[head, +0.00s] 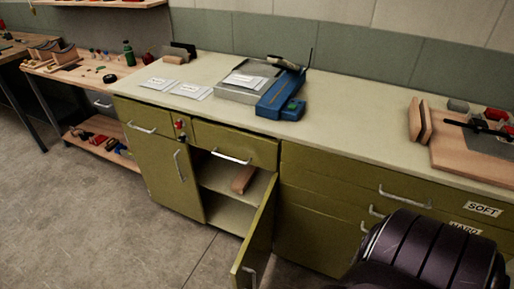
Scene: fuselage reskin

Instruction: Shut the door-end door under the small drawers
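In the head view, an olive-green cabinet door (257,238) stands open under a small drawer (235,147). Its edge faces me, and a metal handle shows low on it. The cabinet opening (226,190) shows a shelf with a brown block (243,179) on it. To its left, a second door (168,175) under another small drawer (146,119) is shut. A dark, rounded part of my own body fills the lower right corner. Neither gripper's fingers can be seen.
Wide drawers (335,200) sit right of the open door. A wooden bench (85,76) with tools stands at left. The grey floor (90,220) at the lower left is clear.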

